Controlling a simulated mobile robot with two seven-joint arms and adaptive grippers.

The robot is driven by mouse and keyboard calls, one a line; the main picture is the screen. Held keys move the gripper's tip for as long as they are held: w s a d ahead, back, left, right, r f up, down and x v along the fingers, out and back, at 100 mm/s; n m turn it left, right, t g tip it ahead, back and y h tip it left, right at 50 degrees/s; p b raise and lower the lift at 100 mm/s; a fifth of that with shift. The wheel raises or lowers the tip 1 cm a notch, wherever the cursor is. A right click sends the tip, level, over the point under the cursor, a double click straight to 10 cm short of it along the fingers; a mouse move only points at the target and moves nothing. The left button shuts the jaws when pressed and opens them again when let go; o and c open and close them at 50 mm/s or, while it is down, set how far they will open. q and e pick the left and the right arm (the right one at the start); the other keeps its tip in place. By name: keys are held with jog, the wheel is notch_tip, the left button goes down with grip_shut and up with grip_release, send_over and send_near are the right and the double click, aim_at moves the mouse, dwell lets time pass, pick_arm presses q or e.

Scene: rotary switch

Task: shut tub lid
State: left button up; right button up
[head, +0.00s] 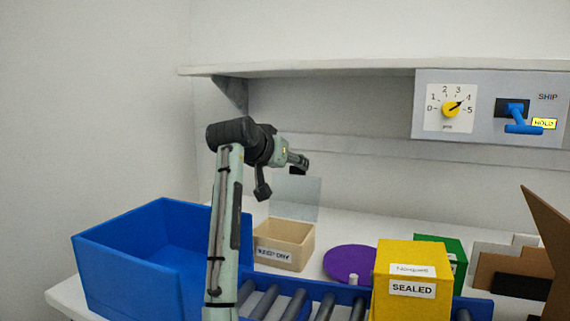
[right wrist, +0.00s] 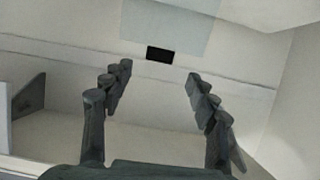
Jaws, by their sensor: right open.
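The tub (head: 283,246) is a small beige box labelled KEEP DRY, standing on the counter at the middle of the head view. Its lid (head: 302,198) is a pale see-through panel, standing up open at the tub's back. A black tab (right wrist: 160,54) sits at the lid's free edge; the lid (right wrist: 165,24) also shows in the right wrist view. My right gripper (head: 281,175) is open and empty, beside the lid's top edge. In the right wrist view its fingers (right wrist: 160,92) are spread, with the tab beyond them, between their tips. My left gripper is out of view.
A blue bin (head: 125,262) stands left of the tub. A roller conveyor (head: 290,301), a yellow SEALED box (head: 404,278), a purple disc (head: 345,262) and a green box (head: 452,250) lie in front and right. A shelf (head: 320,68) and switch panel (head: 480,85) are above.

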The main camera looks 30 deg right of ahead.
aim_at(297, 174)
jog(key=p+x, duration=0.1)
jog(key=x, duration=0.5)
jog(key=shift+w+d+r, duration=0.1)
jog(key=shift+d+r, duration=0.05)
jog(key=shift+d, duration=0.1)
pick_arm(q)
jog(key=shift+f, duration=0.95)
pick_arm(e)
jog(key=shift+w+d+f, duration=0.2)
jog(key=shift+w+d, duration=0.15)
jog(key=shift+d, duration=0.05)
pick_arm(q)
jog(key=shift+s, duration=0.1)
pick_arm(e)
grip_shut()
